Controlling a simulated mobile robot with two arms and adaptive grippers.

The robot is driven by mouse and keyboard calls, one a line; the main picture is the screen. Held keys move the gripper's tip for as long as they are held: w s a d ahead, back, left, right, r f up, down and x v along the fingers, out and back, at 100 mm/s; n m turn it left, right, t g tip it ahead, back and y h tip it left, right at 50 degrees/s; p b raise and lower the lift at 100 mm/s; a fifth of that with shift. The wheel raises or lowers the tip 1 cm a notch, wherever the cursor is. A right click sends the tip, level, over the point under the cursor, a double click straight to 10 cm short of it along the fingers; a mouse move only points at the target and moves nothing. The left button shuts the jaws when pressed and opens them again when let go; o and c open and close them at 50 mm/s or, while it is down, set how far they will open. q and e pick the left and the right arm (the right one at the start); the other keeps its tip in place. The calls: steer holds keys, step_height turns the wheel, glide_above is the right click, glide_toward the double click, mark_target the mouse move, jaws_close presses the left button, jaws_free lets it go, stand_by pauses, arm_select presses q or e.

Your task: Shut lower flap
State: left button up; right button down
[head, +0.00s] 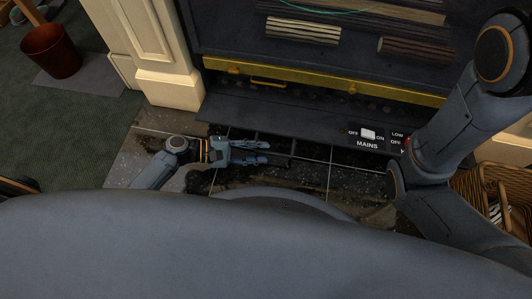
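The electric fire's lower flap seems to be the long dark panel (265,117) below the brass-coloured trim; how far it is open is hard to tell. At its right part are a white rocker switch (368,134) marked OFF, ON and MAINS, and a second control marked LOW and OFF, partly hidden by my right arm. My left gripper (267,153) is in front of the panel, low over the tiled hearth, fingers pointing right. Its two fingers are apart with nothing between them. My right arm crosses the right side; its gripper is not in view.
The hearth (125,172) is dark tile. The fire has a yellow trim bar (330,85) with imitation logs (303,31) above. A cream pillar (167,88) stands left, a brown bin (50,50) farther left. A wicker basket (468,187) stands right, near my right arm.

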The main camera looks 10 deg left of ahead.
arm_select(q)
steer(key=shift+b+x, duration=0.35)
steer(key=shift+x, duration=0.95)
jaws_close()
